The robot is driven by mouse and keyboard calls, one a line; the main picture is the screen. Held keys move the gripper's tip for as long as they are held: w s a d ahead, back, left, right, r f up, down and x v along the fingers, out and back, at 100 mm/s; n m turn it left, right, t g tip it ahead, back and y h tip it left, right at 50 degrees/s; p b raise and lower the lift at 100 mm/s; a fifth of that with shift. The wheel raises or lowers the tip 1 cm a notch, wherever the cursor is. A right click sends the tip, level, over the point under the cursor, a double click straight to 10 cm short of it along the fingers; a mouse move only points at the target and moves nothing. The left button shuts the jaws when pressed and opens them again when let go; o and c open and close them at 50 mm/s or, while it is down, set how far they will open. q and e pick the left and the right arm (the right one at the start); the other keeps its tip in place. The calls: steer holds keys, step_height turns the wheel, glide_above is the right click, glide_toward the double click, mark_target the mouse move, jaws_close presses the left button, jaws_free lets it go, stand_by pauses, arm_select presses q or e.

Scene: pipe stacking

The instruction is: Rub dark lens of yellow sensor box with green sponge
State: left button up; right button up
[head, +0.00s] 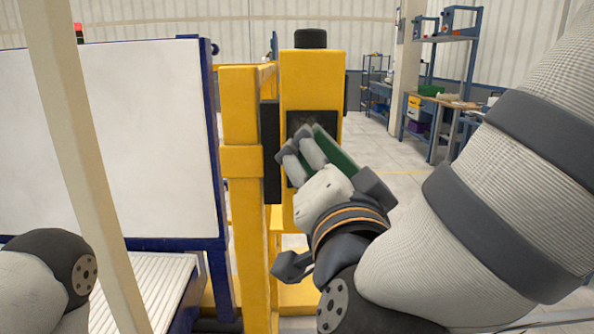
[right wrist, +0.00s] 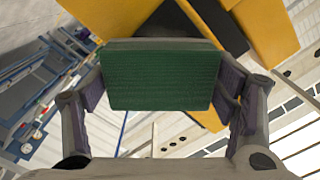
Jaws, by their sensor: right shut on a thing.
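The yellow sensor box (head: 312,72) stands upright in the middle of the head view, with a black cap on top. Its dark square lens (head: 299,119) faces me and is partly covered by my right gripper. My right gripper (head: 312,152) is shut on the green sponge (head: 337,151), which sits just in front of the lens. In the right wrist view the sponge (right wrist: 160,78) fills the space between both fingers, with the yellow box and a dark patch behind it. I cannot tell whether sponge and lens touch. My left gripper is out of view; only part of that arm shows.
A yellow frame post (head: 241,190) stands close to the left of the box. A large white panel (head: 150,140) in a blue frame is further left, with a ribbed conveyor-like surface (head: 150,290) below. Blue workbenches (head: 435,115) stand far right, with open floor before them.

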steer(key=shift+d, duration=0.9)
steer(key=shift+r, duration=0.8)
steer(key=shift+a, duration=3.55)
steer(key=shift+r, duration=0.75)
steer(key=shift+d, duration=3.65)
steer(key=shift+s+a, duration=0.1)
steer(key=shift+s, duration=1.45)
